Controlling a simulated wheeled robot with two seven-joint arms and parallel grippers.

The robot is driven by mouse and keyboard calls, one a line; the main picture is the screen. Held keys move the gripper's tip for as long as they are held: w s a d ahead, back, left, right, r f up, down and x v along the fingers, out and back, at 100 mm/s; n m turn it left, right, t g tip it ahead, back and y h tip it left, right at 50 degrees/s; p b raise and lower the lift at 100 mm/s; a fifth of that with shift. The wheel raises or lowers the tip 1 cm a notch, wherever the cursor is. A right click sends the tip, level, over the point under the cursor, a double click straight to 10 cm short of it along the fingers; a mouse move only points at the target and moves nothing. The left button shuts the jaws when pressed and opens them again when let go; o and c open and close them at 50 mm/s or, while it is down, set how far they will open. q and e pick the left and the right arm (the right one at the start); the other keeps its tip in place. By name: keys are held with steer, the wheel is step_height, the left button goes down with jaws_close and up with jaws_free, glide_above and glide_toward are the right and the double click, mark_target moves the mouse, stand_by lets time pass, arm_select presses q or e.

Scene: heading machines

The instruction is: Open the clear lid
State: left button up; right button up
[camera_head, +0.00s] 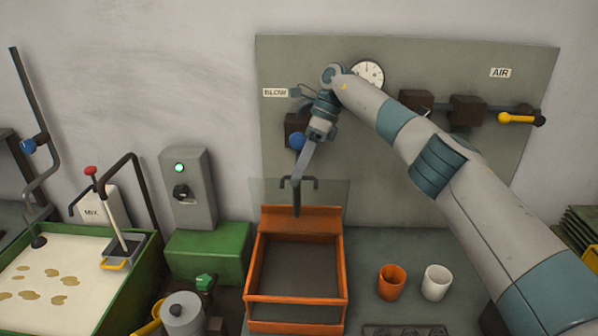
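The clear lid (335,205) is a see-through panel standing raised at the back edge of an orange box (297,328). A dark bar with bent ends, which looks like the lid's handle (314,181), shows near its top edge. My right gripper (297,208) comes down from above, and its narrow dark fingers overlap the middle of the bar. I cannot tell whether they grip it, touch it or are only in front of it. The box is open at the top, with a dark, empty-looking inside. My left gripper is not in view.
An orange cup (391,282) and a white cup (435,282) stand right of the box. A green block (208,255) and a grey switch box (189,190) are at the left, beside a green-rimmed tray (150,262). A panel with a gauge (368,74) and valves is behind.

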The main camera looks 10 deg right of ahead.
steer(key=shift+a+r, duration=0.1)
steer(key=shift+r, duration=0.1)
steer(key=p+v, duration=0.6)
steer(key=v, duration=0.6)
stand_by(0.6)
steer(key=shift+s, duration=0.1)
stand_by(0.5)
